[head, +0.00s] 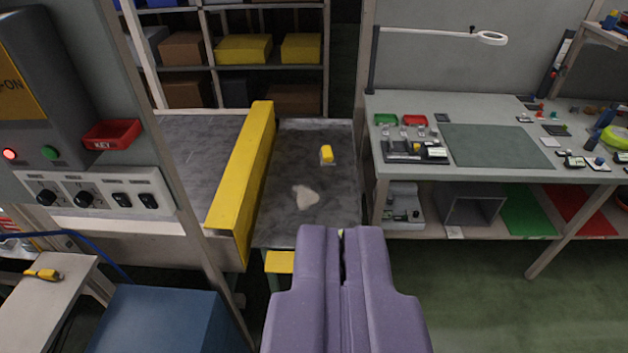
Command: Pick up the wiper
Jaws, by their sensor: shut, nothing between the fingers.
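My gripper (342,236) has two purple fingers that reach up from the bottom of the view. They are shut with nothing between them, and only a thin dark seam shows. Beyond the fingertips lies a grey conveyor pan surface (283,222). A small yellow block-like thing (327,153) sits on a paler base on that surface, ahead of my gripper and apart from it; it may be the wiper. A pale, flat, irregular patch (306,196) lies nearer; I cannot tell whether it is a cloth or a spill.
A yellow rail (243,175) runs along the pan's left side. A grey workbench (480,178) with small parts stands at right. A control panel (95,195) and a post stand at left. A yellow-handled tool (43,274) lies on a small table. A blue box (150,325) is below.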

